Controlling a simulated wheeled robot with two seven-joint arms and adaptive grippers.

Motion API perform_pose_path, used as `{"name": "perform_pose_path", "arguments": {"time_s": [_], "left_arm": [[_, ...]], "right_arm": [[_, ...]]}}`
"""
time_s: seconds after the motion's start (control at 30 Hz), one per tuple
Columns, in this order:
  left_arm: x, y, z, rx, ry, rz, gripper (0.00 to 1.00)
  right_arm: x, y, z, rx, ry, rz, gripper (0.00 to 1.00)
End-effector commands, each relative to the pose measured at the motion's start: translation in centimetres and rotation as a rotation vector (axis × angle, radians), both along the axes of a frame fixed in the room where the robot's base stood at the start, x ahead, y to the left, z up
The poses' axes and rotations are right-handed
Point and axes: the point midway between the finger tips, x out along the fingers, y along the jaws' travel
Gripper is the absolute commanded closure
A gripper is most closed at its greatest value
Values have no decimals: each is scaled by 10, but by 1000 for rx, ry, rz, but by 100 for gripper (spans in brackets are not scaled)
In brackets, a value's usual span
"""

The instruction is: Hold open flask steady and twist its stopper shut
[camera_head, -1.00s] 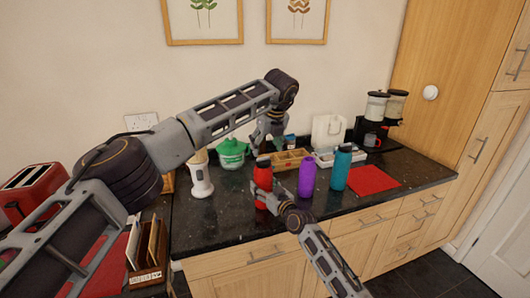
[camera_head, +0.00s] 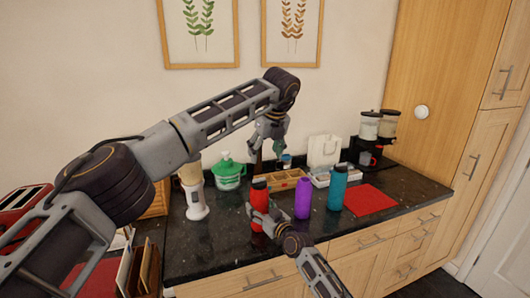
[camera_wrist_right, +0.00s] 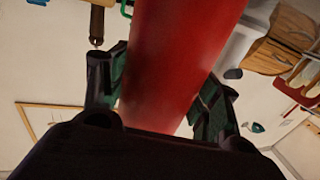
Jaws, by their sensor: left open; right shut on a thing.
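The red flask (camera_head: 257,198) stands upright near the front of the dark counter, with its black stopper (camera_head: 260,182) on top. My right gripper (camera_head: 258,214) is shut on the flask's body from the front right. In the right wrist view the red body (camera_wrist_right: 175,65) lies between the two fingers. My left gripper (camera_head: 268,150) is open and empty, above and apart from the stopper, with its fingers pointing down. Whether the stopper is fully seated cannot be told at this size.
A purple flask (camera_head: 304,200) and a teal flask (camera_head: 338,190) stand close to the right. A red mat (camera_head: 370,199) lies beyond them. Behind are a wooden tray (camera_head: 278,183), a green-lidded jar (camera_head: 228,174) and a coffee maker (camera_head: 372,145). A white appliance (camera_head: 196,200) stands left.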

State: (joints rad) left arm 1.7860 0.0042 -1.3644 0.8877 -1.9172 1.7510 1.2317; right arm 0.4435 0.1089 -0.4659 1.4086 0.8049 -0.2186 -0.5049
Motion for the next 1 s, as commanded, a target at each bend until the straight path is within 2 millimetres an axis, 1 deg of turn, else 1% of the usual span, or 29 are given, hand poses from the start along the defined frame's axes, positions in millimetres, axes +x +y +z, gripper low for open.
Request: {"name": "perform_pose_path", "arguments": {"time_s": [0.03,0.2,0.23,0.67,0.87,1.0], "left_arm": [[0,0,0,0,0,0,34],[0,0,0,0,0,0,34],[0,0,0,0,0,0,34],[0,0,0,0,0,0,34],[0,0,0,0,0,0,34],[0,0,0,0,0,0,34]], "right_arm": [[0,0,-1,-1,1,0,36],[0,0,0,-1,1,0,15],[0,0,0,-1,1,0,12],[-1,-1,0,0,0,0,12],[-7,-5,-1,-1,1,0,12],[-15,-10,-1,-1,-1,-1,12]]}}
